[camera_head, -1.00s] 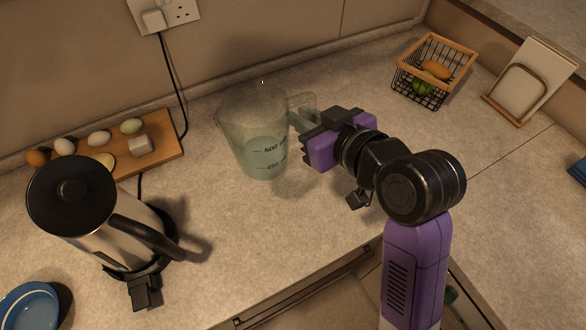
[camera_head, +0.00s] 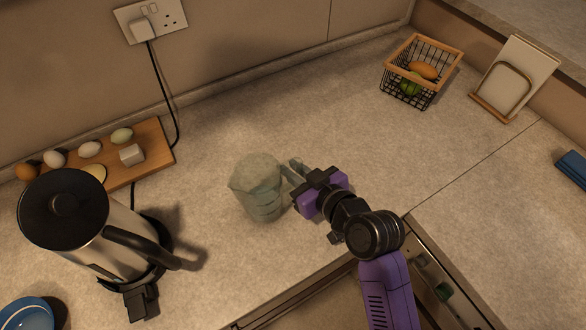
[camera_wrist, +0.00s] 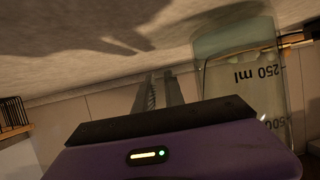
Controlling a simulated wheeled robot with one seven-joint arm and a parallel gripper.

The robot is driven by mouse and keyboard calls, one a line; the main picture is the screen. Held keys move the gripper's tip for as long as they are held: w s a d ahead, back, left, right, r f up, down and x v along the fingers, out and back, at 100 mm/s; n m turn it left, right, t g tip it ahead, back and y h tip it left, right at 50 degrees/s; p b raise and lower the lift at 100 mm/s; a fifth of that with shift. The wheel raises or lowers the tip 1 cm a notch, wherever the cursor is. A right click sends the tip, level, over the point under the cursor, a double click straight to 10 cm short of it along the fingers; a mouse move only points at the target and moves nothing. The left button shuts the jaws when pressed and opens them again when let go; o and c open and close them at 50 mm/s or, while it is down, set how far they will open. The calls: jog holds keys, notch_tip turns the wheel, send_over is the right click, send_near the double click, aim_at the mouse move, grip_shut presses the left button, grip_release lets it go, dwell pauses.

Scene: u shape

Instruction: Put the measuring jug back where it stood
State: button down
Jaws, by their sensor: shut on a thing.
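The measuring jug (camera_head: 260,190) is a see-through, pale greenish jug, upright at the middle of the counter. My gripper (camera_head: 292,174) is at its right side, shut on the jug's handle, which the fingers partly hide. In the wrist view the jug (camera_wrist: 240,75) appears upside down at the right, with dark volume marks, beside my gripper's fingers (camera_wrist: 160,90). Its base is at or very close to the counter; I cannot tell whether it touches.
A kettle (camera_head: 75,215) stands left of the jug, with a wooden board (camera_head: 150,150) of eggs behind it. A blue bowl (camera_head: 28,315) is at the lower left. A wire basket (camera_head: 408,85) and a stand (camera_head: 515,75) are at the back right. Counter around the jug is clear.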

jog(key=shift+f, duration=0.15)
jog(key=shift+f, duration=0.1)
jog(key=c, duration=1.4)
grip_release()
jog(key=b+v, duration=0.1)
jog(key=v, duration=1.1)
jog(key=shift+d+b, duration=0.1)
jog(key=shift+b, duration=0.2)
